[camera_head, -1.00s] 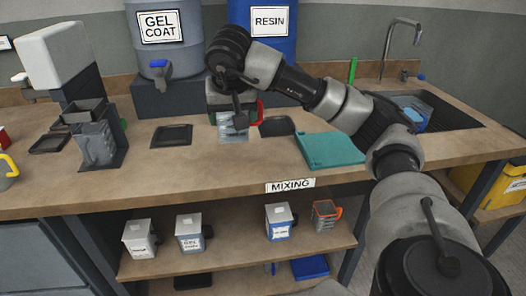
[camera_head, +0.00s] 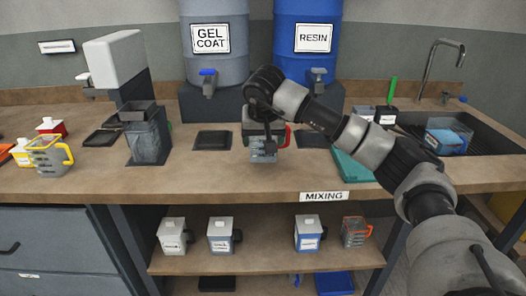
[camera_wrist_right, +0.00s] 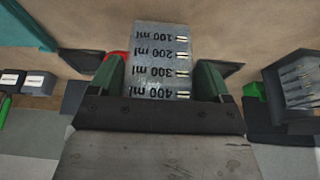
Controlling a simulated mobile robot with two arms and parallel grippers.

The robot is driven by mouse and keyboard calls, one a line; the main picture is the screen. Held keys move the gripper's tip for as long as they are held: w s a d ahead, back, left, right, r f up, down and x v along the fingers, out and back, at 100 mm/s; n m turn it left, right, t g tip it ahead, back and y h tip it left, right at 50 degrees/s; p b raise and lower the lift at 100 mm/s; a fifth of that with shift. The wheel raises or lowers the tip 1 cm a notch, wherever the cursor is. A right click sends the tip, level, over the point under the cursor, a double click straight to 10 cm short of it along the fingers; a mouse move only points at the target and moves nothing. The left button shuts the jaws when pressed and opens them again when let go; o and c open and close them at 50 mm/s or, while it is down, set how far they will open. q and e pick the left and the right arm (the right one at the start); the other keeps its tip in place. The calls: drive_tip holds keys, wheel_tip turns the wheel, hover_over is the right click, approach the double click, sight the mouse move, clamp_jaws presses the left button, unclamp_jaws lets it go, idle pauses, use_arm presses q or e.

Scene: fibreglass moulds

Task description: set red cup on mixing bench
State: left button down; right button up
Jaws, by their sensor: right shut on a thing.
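The red cup (camera_head: 262,153) is a clear measuring cup with a red handle, upright at the middle of the mixing bench (camera_head: 235,180), behind the MIXING sign (camera_head: 324,196). My right gripper (camera_head: 262,128) is shut on it from above. In the right wrist view the cup (camera_wrist_right: 160,60) sits between the green fingers of the gripper (camera_wrist_right: 160,85), with its millilitre scale facing the camera. Part of the red handle shows at the left. The cup's base is at or close to the bench top; I cannot tell if it touches. My left gripper is out of view.
Dark pads (camera_head: 212,140) lie beside the cup. A dispenser (camera_head: 146,135) and a yellow-handled cup (camera_head: 47,155) stand left. Gel coat (camera_head: 215,70) and resin (camera_head: 306,75) drums stand behind. A teal mat (camera_head: 352,168) and the sink (camera_head: 480,135) are right. The bench front is clear.

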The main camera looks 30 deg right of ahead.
sight(263, 154)
drive_tip(key=shift+w+f, duration=0.1)
drive_tip(key=shift+f, duration=1.95)
drive_tip(key=shift+f, duration=0.2)
drive_tip(key=o, duration=0.9)
drive_tip(key=shift+o, duration=0.2)
drive_tip(key=v, duration=1.2)
drive_tip(key=shift+r, duration=0.2)
